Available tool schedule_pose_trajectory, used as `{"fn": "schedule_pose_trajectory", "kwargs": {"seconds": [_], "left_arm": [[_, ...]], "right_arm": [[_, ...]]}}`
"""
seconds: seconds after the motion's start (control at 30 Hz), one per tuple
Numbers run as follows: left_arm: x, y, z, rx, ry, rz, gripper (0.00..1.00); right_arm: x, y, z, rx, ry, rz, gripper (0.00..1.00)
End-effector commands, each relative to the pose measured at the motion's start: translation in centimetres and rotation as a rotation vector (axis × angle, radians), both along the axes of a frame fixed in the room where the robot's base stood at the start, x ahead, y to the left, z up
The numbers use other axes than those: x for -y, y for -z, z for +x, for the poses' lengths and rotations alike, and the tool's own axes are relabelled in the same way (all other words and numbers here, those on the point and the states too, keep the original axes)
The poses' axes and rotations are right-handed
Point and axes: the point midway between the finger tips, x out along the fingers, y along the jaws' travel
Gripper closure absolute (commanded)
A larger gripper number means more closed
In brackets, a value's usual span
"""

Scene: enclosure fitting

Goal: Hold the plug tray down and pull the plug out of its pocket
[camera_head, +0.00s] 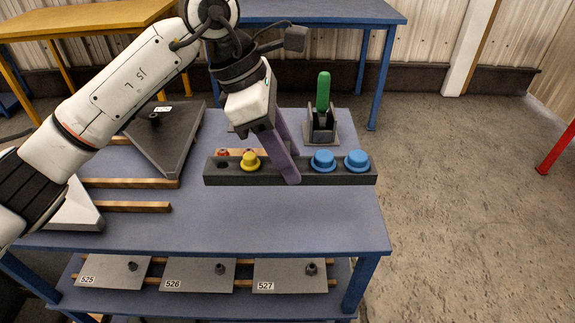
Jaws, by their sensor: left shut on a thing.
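The plug tray (218,177) is a long dark bar lying across the blue table. A yellow plug (250,161) sits in it left of my left gripper, and two blue plugs, one (323,160) nearer the gripper and one (357,160) at the right end, sit to the right. A dark round pocket shows near the left end, with a small red thing (222,152) at its back edge. My left gripper (290,163) has its purple fingers across the bar's middle, one in front and one behind, shut on the tray. The fingers hide that part of the tray. My right gripper is not in view.
A green-handled tool (323,92) stands in a grey holder behind the tray. A dark slanted panel (165,138) and wooden strips (130,183) lie at left. Numbered plates (200,275) lie on the lower shelf. The table front (250,220) is clear.

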Motion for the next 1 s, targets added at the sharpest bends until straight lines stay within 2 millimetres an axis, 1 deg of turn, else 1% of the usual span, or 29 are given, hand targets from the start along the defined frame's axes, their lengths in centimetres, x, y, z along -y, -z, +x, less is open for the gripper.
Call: {"fn": "schedule_pose_trajectory", "kwargs": {"seconds": [0.2,0.37,0.7,1.0], "left_arm": [[0.0,0.0,0.0,0.0,0.0,-0.001,0.86],[0.0,0.3,0.0,0.0,0.0,-0.001,0.86],[0.0,2.1,0.0,0.0,0.001,0.0,0.86],[0.0,3.6,0.0,0.0,0.0,-0.001,0.86]], "right_arm": [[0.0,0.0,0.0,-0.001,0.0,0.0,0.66],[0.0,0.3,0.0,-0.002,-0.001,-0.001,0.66],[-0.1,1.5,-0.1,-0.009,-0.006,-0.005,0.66],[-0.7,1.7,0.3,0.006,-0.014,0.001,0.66]]}}
